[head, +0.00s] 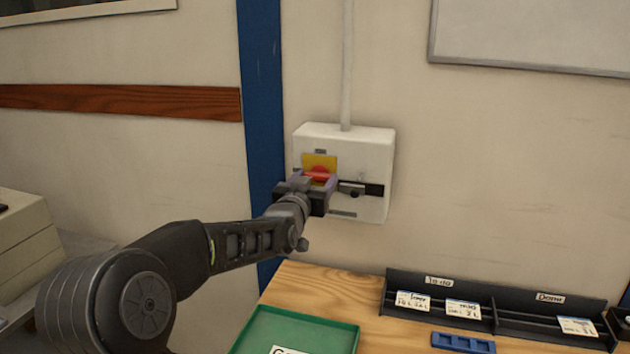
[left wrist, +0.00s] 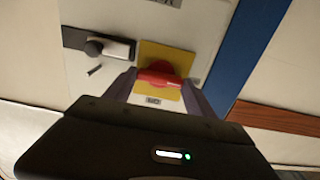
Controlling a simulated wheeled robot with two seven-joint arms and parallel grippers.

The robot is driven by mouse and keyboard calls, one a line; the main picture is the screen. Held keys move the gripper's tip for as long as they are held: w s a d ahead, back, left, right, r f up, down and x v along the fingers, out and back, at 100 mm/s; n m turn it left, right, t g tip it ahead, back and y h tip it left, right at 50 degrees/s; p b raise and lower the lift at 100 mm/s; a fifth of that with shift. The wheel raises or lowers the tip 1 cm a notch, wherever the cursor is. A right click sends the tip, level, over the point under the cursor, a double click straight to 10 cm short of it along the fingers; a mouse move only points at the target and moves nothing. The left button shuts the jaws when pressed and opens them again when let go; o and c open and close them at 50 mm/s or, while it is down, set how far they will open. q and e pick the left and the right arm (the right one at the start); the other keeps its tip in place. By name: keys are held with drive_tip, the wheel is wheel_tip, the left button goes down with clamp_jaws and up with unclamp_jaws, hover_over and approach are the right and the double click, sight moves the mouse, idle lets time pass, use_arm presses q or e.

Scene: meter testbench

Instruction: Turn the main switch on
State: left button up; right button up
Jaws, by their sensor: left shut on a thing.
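The main switch (head: 319,173) is a red rotary handle on a yellow plate, on the front of a white wall box (head: 366,149). My left gripper (head: 318,179) reaches it from the lower left, one finger on each side of the red handle. In the left wrist view the red handle (left wrist: 159,77) lies between the two fingers of my left gripper (left wrist: 160,88), which is shut on it. The handle looks horizontal in the head view. The fingers hide part of the handle and plate. My right gripper is not in view.
A black latch with a round knob (head: 352,188) is on the box, right of the switch. Below stands a wooden table (head: 330,288) with a green tray (head: 345,329), a black card rack (head: 470,291) and a blue holder (head: 463,343). A blue post (head: 262,90) runs left of the box.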

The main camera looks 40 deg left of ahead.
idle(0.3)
use_arm(q)
drive_tip(key=shift+f+m+b, duration=0.15)
drive_tip(key=shift+m+b, duration=1.25)
drive_tip(key=shift+m, duration=0.1)
drive_tip(key=m+b, duration=0.1)
drive_tip(key=m, duration=0.2)
drive_tip(key=shift+m, duration=0.3)
drive_tip(key=m, duration=0.2)
drive_tip(key=shift+d+m, duration=0.1)
drive_tip(key=shift+m, duration=0.2)
drive_tip(key=m, duration=0.2)
drive_tip(key=shift+m, duration=0.4)
drive_tip(key=m, duration=0.6)
drive_tip(key=shift+p, duration=0.35)
